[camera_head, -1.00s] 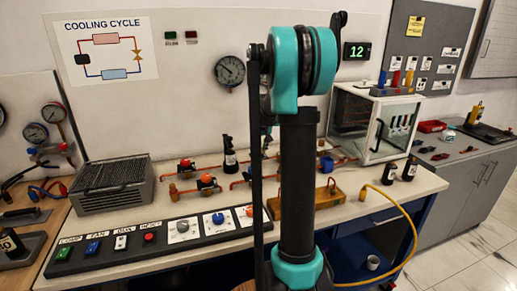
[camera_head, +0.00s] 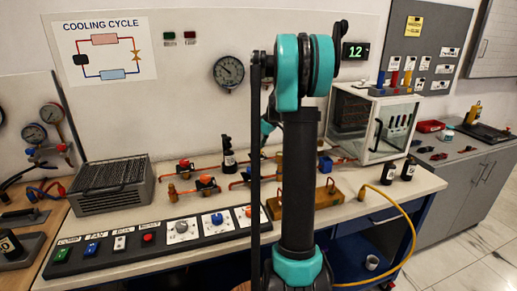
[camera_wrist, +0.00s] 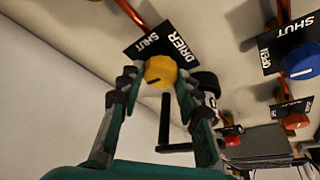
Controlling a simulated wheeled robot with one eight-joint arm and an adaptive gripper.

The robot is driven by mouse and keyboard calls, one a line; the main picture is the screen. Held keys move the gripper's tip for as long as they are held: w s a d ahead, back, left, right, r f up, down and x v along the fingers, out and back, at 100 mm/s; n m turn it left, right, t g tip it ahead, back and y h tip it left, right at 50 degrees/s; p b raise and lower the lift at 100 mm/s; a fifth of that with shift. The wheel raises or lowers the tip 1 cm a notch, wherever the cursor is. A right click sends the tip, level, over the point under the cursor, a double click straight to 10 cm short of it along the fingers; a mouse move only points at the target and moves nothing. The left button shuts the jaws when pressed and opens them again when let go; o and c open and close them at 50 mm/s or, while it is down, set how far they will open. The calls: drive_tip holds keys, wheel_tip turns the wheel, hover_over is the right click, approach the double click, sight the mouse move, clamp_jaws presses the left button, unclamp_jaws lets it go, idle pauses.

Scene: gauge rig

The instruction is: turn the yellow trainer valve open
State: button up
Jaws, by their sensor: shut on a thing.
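The yellow trainer valve knob (camera_wrist: 160,71) shows in the wrist view with a dark slot mark on its face. It sits beside a black plate (camera_wrist: 163,44) reading DRIER and SHUT; the rest of the plate's wording is hidden behind the knob and fingers. My gripper (camera_wrist: 157,75) has one finger on each side of the knob and is shut on it. In the head view my arm hides the knob and most of the gripper.
A blue knob (camera_wrist: 302,60) with its own OPEN/SHUT plate is to the right in the wrist view.

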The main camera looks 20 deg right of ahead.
drive_tip(key=shift+n, duration=0.6)
drive_tip(key=o, duration=1.2)
drive_tip(key=shift+c, duration=0.2)
drive_tip(key=shift+r, duration=0.1)
drive_tip(key=v, duration=1.1)
drive_tip(key=shift+d+r, duration=0.35)
drive_tip(key=shift+d, duration=0.05)
drive_tip(key=shift+s, duration=0.1)
